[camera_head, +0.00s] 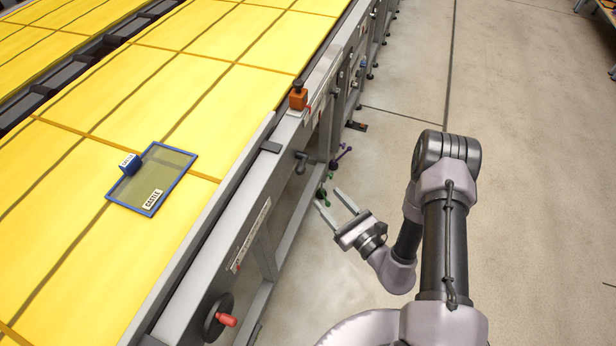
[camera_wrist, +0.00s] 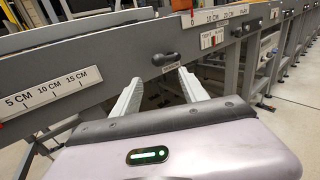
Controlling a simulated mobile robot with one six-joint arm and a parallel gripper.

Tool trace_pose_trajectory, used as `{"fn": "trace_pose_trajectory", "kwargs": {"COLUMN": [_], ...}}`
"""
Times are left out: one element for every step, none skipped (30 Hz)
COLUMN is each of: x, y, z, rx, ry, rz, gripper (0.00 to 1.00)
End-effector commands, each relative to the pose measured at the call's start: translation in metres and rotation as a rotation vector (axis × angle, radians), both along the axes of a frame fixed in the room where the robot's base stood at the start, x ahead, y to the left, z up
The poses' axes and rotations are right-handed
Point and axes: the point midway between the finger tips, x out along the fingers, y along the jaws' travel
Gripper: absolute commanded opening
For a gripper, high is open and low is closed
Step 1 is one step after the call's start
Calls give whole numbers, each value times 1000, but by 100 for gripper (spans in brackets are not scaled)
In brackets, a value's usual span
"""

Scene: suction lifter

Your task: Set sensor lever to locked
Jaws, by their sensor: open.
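A dark lever with a rounded knob (camera_head: 300,162) sits on the outer side of the conveyor's grey rail. It also shows in the wrist view (camera_wrist: 168,58), sticking out above a small label too blurred to read. It may be the sensor lever; no readable label confirms this. My gripper (camera_head: 328,197) is open and empty, beside the rail and apart from the lever. In the wrist view the two fingertips (camera_wrist: 160,75) point toward the rail, just below and either side of the knob.
A handwheel with a red handle (camera_head: 218,316) and an orange block (camera_head: 298,98) are on the rail. Green (camera_head: 323,192) and purple (camera_head: 342,155) levers sit low down. A blue-framed panel (camera_head: 173,180) lies on the yellow surface. A centimetre scale (camera_wrist: 48,95) is left. Right floor is clear.

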Motion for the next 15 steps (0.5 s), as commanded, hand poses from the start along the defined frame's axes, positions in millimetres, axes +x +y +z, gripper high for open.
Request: {"fn": "trace_pose_trajectory", "kwargs": {"x": [12,19,29,36,44,52,59,65,72,77,81,86,89,91,93], "y": [11,17,25,30,35,43,47,51,56,60,62,66,68,70,71], "z": [-2,-2,-1,-1,-1,-1,-1,-1,0,0,-1,-1,-1,0,0], "rx": [-2,-2,0,-1,-1,1,0,0,1,2,0,1,0,2,1], "ry": [-6,-6,-6,-7,-7,-5,-6,-6,-5,-5,-4,-3,-4,-2,-2], "rz": [7,7,8,7,8,8,7,8,7,6,6,5,6,4,4], "gripper": [51,51,51,51,51,51,51,51,51,51,51,51,51,51,51]}}
